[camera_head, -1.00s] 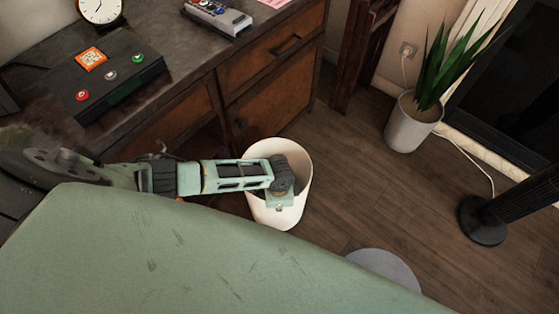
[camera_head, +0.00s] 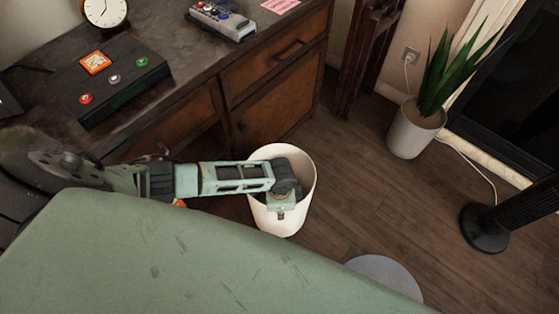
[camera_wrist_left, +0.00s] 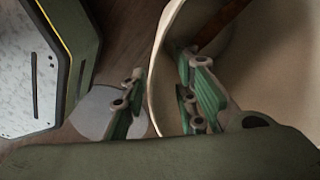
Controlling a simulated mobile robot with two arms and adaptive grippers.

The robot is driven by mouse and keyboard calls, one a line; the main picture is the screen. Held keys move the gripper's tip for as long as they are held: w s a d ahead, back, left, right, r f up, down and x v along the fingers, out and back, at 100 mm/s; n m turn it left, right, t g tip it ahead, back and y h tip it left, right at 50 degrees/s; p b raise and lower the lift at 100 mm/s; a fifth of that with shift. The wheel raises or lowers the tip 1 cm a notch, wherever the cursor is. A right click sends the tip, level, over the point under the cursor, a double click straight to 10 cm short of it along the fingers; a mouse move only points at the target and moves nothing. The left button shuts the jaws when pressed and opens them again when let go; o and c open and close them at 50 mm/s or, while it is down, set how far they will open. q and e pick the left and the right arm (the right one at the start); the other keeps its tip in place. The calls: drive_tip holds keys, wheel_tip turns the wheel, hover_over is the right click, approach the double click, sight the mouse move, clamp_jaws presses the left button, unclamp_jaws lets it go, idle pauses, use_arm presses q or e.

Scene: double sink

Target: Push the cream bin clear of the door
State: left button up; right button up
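In the left wrist view, my left gripper (camera_wrist_left: 160,98) straddles the wall of the bin (camera_wrist_left: 245,75), one finger outside and one inside. The fingers are apart, with the wall between them; a firm grip is not visible. My right gripper is not in view.
The dark counter (camera_head: 190,60) carries a clock (camera_head: 105,10) and a black button box (camera_head: 100,78). A potted plant (camera_head: 413,135) and a black stand base (camera_head: 485,228) are at the right. A grey round shape (camera_head: 384,276) lies lower right. Floor right of the bin is clear.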

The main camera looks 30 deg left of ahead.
use_arm(q)
wheel_tip(320, 180, up, 10)
idle(0.4)
drive_tip(key=shift+r, duration=0.1)
drive_tip(key=shift+c, duration=0.3)
